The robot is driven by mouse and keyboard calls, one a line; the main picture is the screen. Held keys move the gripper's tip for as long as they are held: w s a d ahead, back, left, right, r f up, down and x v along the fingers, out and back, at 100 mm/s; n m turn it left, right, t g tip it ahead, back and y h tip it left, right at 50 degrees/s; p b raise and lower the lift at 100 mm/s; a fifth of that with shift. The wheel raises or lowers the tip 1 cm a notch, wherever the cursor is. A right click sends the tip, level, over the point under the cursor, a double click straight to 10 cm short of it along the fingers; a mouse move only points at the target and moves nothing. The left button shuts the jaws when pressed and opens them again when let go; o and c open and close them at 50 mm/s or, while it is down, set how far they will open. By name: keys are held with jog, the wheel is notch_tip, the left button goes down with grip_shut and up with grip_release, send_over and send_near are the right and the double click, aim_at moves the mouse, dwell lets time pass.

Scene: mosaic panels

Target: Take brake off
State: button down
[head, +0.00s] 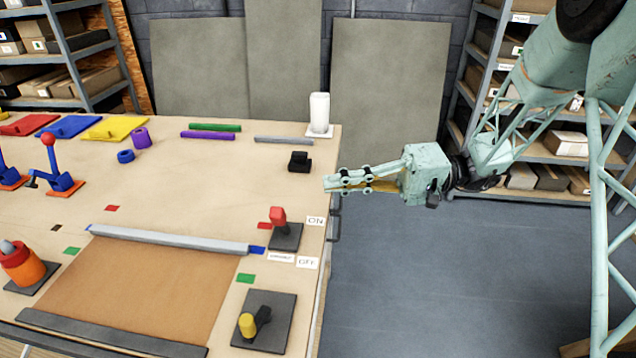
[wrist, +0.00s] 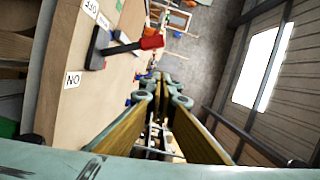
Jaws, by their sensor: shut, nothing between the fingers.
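A lever with a red handle (head: 278,217) stands on a dark base (head: 287,238) near the table's right edge. An ON label (head: 316,221) and an OFF label (head: 307,262) lie beside it, and the handle leans toward the ON side. A small label by the base is too small to read. In the wrist view the red handle (wrist: 151,42) points right from its dark arm, above left of the fingers. My gripper (head: 328,184) is shut and empty, held level past the table's right edge, behind and right of the lever, apart from it. Its fingertips (wrist: 161,80) show in the wrist view.
A yellow-handled lever (head: 249,325) sits on a dark plate at the front right. A black block (head: 299,161) and a white cylinder (head: 320,112) stand at the back right. Shelves (head: 540,130) stand behind my arm.

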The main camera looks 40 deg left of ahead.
jog(key=shift+v, duration=1.2)
jog(key=shift+r, duration=0.1)
jog(key=shift+d+r, duration=0.1)
jog(key=s+d+r+m+t+h, duration=0.1)
jog(key=s+d+r+t+h, duration=0.15)
jog(key=d, duration=0.55)
jog(key=s+d+r+m+t+h, duration=0.1)
jog(key=s+d+r, duration=0.3)
jog(key=d, duration=0.3)
jog(key=s+d+r+m+t+h, duration=0.2)
jog(key=s+d+r, duration=0.1)
jog(key=d, duration=0.5)
jog(key=s+d+m+t+h, duration=0.2)
jog(key=s+d+t, duration=0.1)
jog(key=d, duration=0.7)
jog(key=s+d+r+m+t+h, duration=0.1)
jog(key=s+d+t, duration=0.3)
jog(key=d, duration=0.7)
jog(key=s+d+r+m+t+h, duration=0.1)
jog(key=s+d+m+t+h, duration=0.2)
jog(key=d, duration=0.7)
jog(key=s+t+h, duration=0.1)
jog(key=s, duration=0.1)
jog(key=shift+s+d+m, duration=0.35)
jog(key=shift+m, duration=0.05)
